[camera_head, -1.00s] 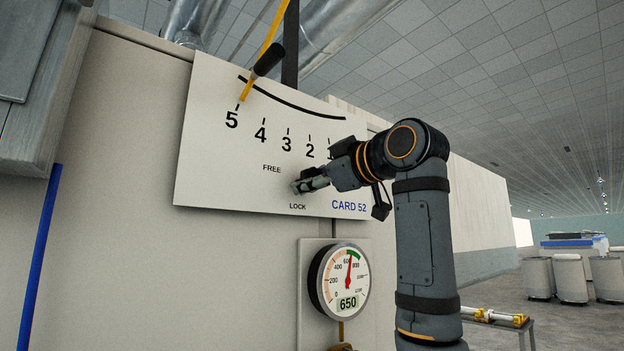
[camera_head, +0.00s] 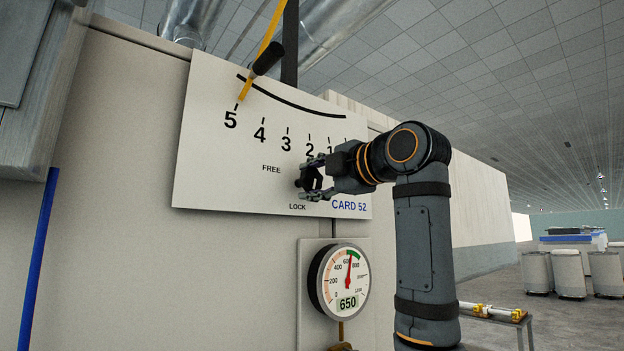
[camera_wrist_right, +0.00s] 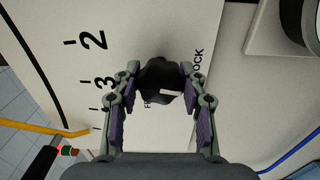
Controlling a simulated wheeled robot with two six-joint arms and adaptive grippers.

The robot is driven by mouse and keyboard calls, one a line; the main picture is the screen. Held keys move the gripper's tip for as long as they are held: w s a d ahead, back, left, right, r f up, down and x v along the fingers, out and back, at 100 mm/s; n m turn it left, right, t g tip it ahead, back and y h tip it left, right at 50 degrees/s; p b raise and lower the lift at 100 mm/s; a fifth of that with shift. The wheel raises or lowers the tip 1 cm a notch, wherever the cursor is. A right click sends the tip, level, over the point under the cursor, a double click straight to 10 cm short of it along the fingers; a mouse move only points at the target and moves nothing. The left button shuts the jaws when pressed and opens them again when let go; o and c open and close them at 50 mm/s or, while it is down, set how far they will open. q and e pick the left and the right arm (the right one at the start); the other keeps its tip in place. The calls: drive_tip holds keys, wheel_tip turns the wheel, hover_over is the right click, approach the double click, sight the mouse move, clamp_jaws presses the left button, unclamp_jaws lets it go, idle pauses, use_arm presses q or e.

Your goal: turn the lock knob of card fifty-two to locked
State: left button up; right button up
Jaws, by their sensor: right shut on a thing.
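The card 52 panel (camera_head: 215,180) is a white plate with a scale from 5 down to 1 and the words FREE and LOCK. The dark lock knob (camera_head: 303,181) sits on it between FREE and LOCK. My right gripper (camera_head: 314,178) comes from the right and is shut on the knob, one finger above and one below. In the right wrist view the knob (camera_wrist_right: 160,85) is between my fingertips (camera_wrist_right: 159,76), with a pale mark on its face. Fingers partly cover the labels. Which word the knob points to I cannot tell. My left gripper is out of view.
A yellow lever (camera_head: 245,88) with a black grip (camera_head: 267,58) stands near 5 at the panel's upper left. A round gauge (camera_head: 346,282) reading 650 is below the panel. A blue post (camera_head: 38,260) stands at left. Pale bins (camera_head: 570,273) stand far right.

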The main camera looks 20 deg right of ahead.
drive_tip(key=shift+f+n, duration=0.1)
drive_tip(key=shift+n, duration=1)
drive_tip(key=o, duration=1.1)
drive_tip(key=shift+o, duration=0.2)
drive_tip(key=shift+s, duration=0.1)
drive_tip(key=shift+s+d, duration=0.15)
drive_tip(key=shift+s, duration=0.15)
drive_tip(key=v, duration=1.1)
drive_tip(key=shift+s, duration=0.1)
